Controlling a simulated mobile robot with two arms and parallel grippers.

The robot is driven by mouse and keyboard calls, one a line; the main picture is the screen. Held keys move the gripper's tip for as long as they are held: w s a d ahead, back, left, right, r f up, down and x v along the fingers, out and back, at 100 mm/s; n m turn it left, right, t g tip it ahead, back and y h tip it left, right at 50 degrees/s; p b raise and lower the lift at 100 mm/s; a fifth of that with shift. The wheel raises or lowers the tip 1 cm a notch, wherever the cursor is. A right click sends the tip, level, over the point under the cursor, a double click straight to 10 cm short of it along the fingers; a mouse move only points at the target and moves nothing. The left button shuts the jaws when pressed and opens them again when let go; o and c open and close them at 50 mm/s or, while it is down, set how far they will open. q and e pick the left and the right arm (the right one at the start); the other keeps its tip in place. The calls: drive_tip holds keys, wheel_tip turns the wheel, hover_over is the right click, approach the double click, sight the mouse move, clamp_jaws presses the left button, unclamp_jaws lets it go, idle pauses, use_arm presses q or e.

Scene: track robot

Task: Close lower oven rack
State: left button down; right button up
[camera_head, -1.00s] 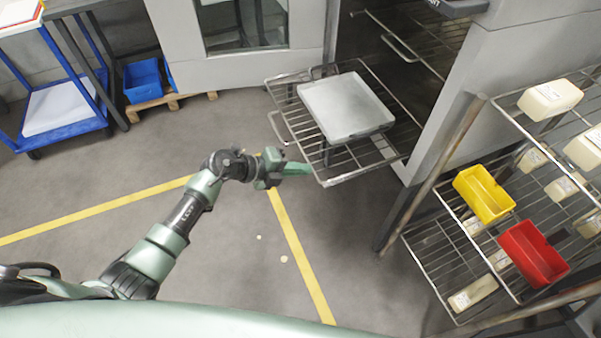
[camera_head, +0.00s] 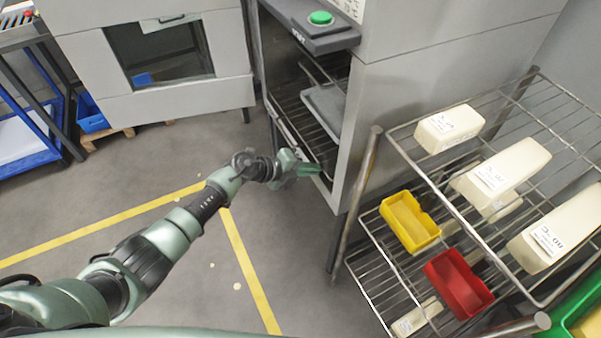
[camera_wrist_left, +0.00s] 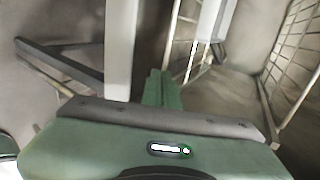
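The lower oven rack (camera_head: 296,112) is a wire shelf now mostly inside the open oven (camera_head: 420,85), with its front edge near the opening. A grey tray (camera_head: 325,104) lies on it, partly hidden by the oven's side. My left gripper (camera_head: 308,170) is at the rack's front edge, low in the opening; I cannot tell whether it touches. In the left wrist view its green fingers (camera_wrist_left: 161,88) are together, with nothing seen between them. Rack wires (camera_wrist_left: 190,60) show just beyond them on the right. My right gripper is not in view.
A wire shelf unit (camera_head: 371,185) stands right of the oven, holding white blocks (camera_head: 497,178), a yellow bin (camera_head: 410,222) and a red bin (camera_head: 458,284). The floor in front is clear.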

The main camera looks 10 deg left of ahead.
use_arm(q)
drive_tip(key=w+d, duration=0.1)
drive_tip(key=d, duration=0.1)
drive_tip(key=w+d+b, duration=0.1)
drive_tip(key=w+d, duration=0.1)
drive_tip(key=d, duration=0.1)
drive_tip(key=w+d+b, duration=0.1)
drive_tip(key=w+d, duration=0.1)
drive_tip(key=shift+d+f, duration=0.1)
drive_tip(key=shift+d, duration=0.05)
drive_tip(key=shift+w+d, duration=0.1)
drive_tip(key=shift+d, duration=0.1)
drive_tip(key=shift+r, duration=0.2)
drive_tip(key=shift+d, duration=0.1)
